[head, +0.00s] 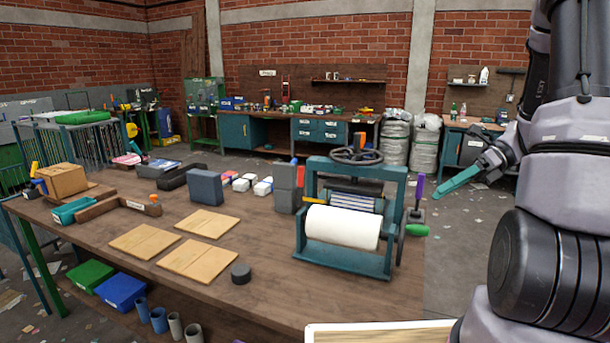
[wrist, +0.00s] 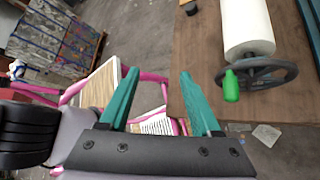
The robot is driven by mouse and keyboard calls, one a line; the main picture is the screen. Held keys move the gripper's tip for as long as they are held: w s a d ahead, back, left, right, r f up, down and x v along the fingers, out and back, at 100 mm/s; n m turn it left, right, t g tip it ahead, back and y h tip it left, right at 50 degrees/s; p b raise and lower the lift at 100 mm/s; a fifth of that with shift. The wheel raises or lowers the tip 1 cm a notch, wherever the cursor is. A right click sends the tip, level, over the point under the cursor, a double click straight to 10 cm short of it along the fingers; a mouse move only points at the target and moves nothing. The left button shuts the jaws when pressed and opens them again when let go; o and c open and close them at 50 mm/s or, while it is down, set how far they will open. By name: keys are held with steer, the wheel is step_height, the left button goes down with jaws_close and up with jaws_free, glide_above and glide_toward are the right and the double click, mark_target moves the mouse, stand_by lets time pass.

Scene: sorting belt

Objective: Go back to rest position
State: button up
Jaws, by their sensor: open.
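My gripper (head: 456,184) is at the right of the head view, off the right edge of the workbench, with a teal finger pointing left and down. In the wrist view my gripper (wrist: 155,95) shows two teal fingers spread apart with nothing between them. It is open and empty. Below the fingers in the wrist view are the floor, the bench edge and pink-framed parts. My arm fills the right side of the head view, folded and raised.
A wooden workbench (head: 120,258) carries a teal roller press (head: 345,262) with a white roll (head: 342,227), nearest my gripper. Its handwheel with a green handle (wrist: 231,86) shows in the wrist view. Wooden boards (head: 205,222) and grey blocks (head: 206,187) lie further left.

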steer(key=s+a+r+n+t+h, duration=0.3)
steer(key=s+r+n+t+h, duration=0.1)
steer(key=r+n, duration=0.5)
steer(key=s+a+r+n+t+h, duration=0.4)
steer(key=r+n, duration=0.5)
steer(key=n, duration=0.3)
steer(key=shift+s+a+t+h, duration=0.25)
steer(key=shift+s+h, duration=0.2)
steer(key=shift+h, duration=0.55)
steer(key=shift+d+r, duration=0.1)
